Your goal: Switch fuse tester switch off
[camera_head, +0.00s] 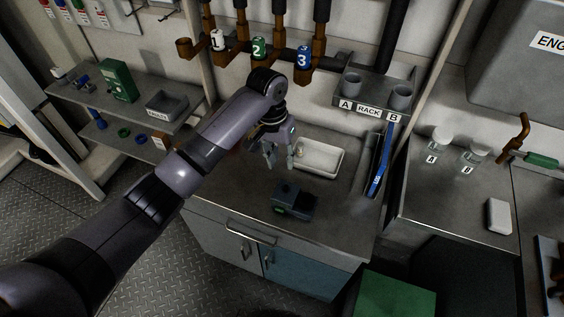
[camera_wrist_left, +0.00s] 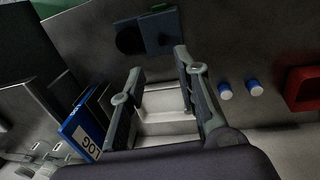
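A dark box-shaped device (camera_head: 293,200), which looks like the fuse tester, sits on the grey counter with a small green patch on its front. A dark blue-grey box at the top of the left wrist view (camera_wrist_left: 160,32) appears to be the same device. Its switch is too small and dark to make out. My left gripper (camera_head: 279,165) is open and empty above the counter, behind the device and beside the white tray (camera_head: 318,158). In the left wrist view its spread fingers (camera_wrist_left: 159,62) have the tray behind them. My right gripper is not in view.
A blue LOG binder (camera_wrist_left: 88,122) stands in a holder right of the tray, also in the head view (camera_head: 380,172). Pipes with numbered valves and a cup rack (camera_head: 368,111) are behind. The counter left of the device is clear.

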